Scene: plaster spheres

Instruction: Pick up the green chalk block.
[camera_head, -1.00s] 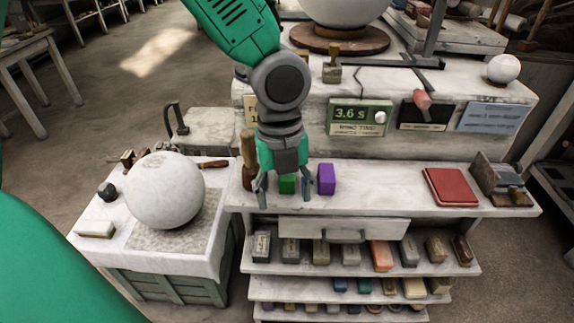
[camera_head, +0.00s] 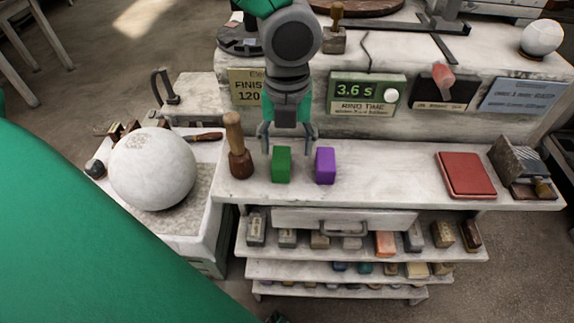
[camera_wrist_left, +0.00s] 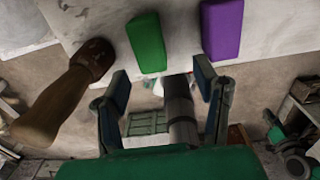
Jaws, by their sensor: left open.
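The green chalk block (camera_head: 282,164) stands upright on the white bench shelf (camera_head: 395,178), between a wooden-handled tool and a purple block (camera_head: 325,166). My left gripper (camera_head: 287,143) is open and empty. In the head view its fingers appear just above and behind the green block, one to each side; the exact gap is hard to tell. In the left wrist view, the green block (camera_wrist_left: 146,42) lies beyond the open fingertips (camera_wrist_left: 161,80), nearer the left finger, and the purple block (camera_wrist_left: 222,28) lies beyond the right finger. My right gripper is not in view.
The wooden-handled tool (camera_head: 238,150) stands close left of the green block. A large plaster sphere (camera_head: 153,168) sits on the left stand. A timer sign (camera_head: 367,95) is on the ledge behind. A red book (camera_head: 466,175) lies to the right, with free shelf between it and the purple block.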

